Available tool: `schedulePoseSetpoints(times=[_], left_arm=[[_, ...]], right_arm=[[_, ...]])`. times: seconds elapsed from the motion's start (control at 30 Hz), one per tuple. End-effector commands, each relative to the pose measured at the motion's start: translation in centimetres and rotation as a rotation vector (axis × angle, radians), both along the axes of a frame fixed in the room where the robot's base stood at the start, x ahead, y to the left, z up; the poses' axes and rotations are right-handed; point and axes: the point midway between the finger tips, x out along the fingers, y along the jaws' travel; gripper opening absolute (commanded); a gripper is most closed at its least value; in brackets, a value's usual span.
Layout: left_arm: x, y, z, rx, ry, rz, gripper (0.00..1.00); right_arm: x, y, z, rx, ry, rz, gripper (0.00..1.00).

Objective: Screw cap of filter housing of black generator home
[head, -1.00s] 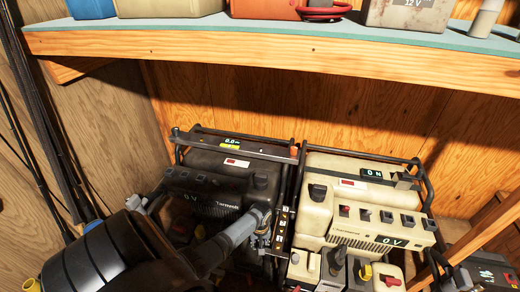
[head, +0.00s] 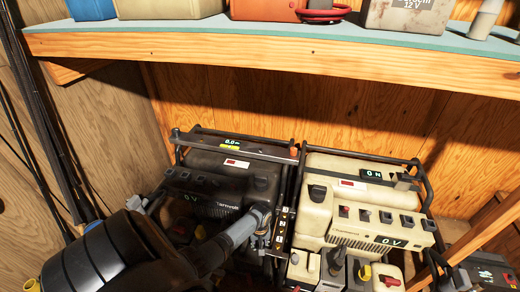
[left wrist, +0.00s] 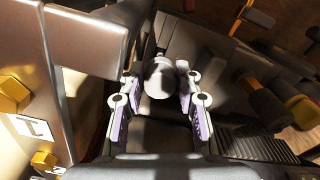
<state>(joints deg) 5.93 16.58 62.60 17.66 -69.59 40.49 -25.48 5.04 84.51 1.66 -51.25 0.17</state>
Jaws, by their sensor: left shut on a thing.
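The black generator (head: 205,160) stands at the left under the shelf, in a tube frame with a lit display. My left gripper (left wrist: 158,73) reaches its front right side in the head view (head: 262,214), where the arm largely hides that part. In the left wrist view a pale, round-ended piece (left wrist: 160,80), apparently the cap, sits between the two fingers, and the gripper is shut on it. The filter housing cannot be made out clearly, and I cannot tell how the cap is seated. My right gripper is not in view.
A cream generator (head: 375,213) stands close on the right, with a labelled strip (head: 281,229) between the two. Smaller devices with knobs (head: 360,270) crowd the front. A wooden shelf (head: 270,50) spans above. Black rods (head: 35,110) lean at the left wall.

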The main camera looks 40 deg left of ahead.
Motion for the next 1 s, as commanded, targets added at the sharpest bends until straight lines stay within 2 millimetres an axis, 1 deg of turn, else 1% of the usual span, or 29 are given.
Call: schedulePoseSetpoints(times=[1.0], left_arm=[[0.0,0.0,-2.6,0.000,0.000,0.000,0.12]], right_arm=[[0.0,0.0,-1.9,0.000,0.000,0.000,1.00]])
